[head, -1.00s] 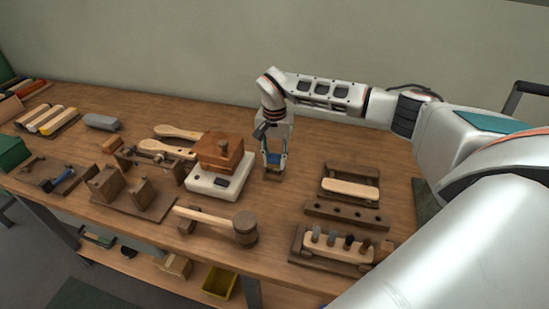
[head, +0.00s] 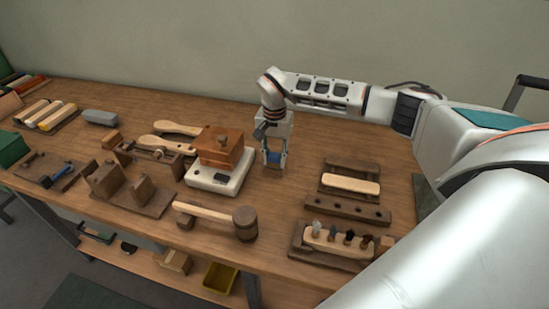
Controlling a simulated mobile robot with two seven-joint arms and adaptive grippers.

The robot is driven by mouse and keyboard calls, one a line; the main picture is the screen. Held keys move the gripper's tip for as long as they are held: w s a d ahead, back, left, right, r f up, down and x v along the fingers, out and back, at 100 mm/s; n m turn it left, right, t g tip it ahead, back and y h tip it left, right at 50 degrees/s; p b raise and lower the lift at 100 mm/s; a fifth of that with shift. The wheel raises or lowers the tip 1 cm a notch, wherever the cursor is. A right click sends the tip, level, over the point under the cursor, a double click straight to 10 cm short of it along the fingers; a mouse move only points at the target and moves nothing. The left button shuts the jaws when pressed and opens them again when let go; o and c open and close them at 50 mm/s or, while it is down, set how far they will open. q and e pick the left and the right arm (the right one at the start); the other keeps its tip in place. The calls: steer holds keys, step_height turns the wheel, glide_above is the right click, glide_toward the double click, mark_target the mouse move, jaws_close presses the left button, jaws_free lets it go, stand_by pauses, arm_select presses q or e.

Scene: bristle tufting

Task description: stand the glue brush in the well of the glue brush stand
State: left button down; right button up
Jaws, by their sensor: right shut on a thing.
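My right gripper (head: 274,163) points down over the back middle of the bench, just right of the white base with the wooden block. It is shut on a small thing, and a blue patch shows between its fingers. The fingers hide most of that thing, so I cannot tell whether it is the glue brush. I cannot pick out the glue brush stand or its well for certain. My left gripper is not in view.
A white base (head: 203,183) carries a wooden block (head: 221,158) close left of the gripper. A mallet (head: 244,224) lies in front. A wooden holder (head: 299,244) with several tufts and a block with holes (head: 346,209) are at right. Bare bench lies around the gripper.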

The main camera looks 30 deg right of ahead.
steer(key=shift+f, duration=0.1)
steer(key=o, duration=1.5)
steer(key=shift+r+p, duration=2.5)
steer(key=shift+p, duration=0.1)
steer(key=shift+r, duration=1)
